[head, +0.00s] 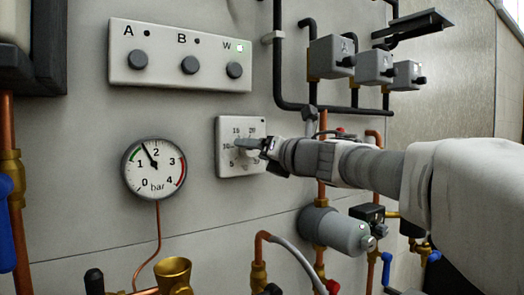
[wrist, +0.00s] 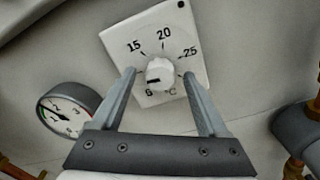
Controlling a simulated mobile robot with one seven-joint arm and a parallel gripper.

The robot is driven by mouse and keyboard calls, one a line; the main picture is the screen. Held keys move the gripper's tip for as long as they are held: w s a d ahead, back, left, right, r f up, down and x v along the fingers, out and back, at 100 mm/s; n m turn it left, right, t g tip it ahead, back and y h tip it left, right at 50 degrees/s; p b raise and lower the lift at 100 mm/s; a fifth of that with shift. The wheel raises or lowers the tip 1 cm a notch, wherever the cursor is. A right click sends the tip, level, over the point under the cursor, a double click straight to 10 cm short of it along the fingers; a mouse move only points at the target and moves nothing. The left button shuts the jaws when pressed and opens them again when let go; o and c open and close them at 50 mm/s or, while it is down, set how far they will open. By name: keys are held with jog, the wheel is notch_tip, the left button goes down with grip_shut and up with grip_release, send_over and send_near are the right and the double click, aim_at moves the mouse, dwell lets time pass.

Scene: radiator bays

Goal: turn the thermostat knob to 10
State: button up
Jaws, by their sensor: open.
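The thermostat (head: 226,165) is a white square plate on the wall, with a round white knob (wrist: 160,73) and printed numbers. In the wrist view the 15, 20 and 25 are readable, with a 5 and °C below the knob; the 10 is hidden there, near the left finger. The knob's dark mark points left and slightly down, on the side between 5 and 10; its exact reading is unclear. My gripper (wrist: 158,76) is open, with one finger on each side of the knob and gaps between. In the head view my gripper (head: 264,147) reaches the plate from the right.
A pressure gauge (head: 154,168) is left of the thermostat. A panel with A, B and W buttons (head: 180,58) is above. Pipes and grey valve boxes (head: 332,57) are at the upper right. A grey cylinder (head: 340,232) sits below my arm.

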jog(key=shift+s, duration=0.1)
jog(key=p+v, duration=0.2)
jog(key=v, duration=1.5)
jog(key=shift+d, duration=0.15)
jog(key=s+d+f+m+h, duration=0.1)
jog(key=d+f+m+h, duration=0.4)
jog(key=m, duration=0.7)
jog(key=s+d+f+m+h, duration=0.1)
jog(key=d+f+m+h, duration=0.3)
jog(key=d+m+h, duration=0.65)
jog(key=s+a+f+m+g+y+p, duration=0.1)
jog(key=s+a+f+m+g+y, duration=0.3)
jog(key=s+f+m, duration=0.5)
jog(key=s+a+f+m+g+y+p, duration=0.1)
jog(key=s+a+f+m+g, duration=0.45)
jog(key=s+f, duration=0.35)
notch_tip(320, 180, up, 21)
jog(key=w+p, duration=0.1)
jog(key=p, duration=2)
jog(key=shift+w+m, duration=0.25)
jog(key=shift+m, duration=0.05)
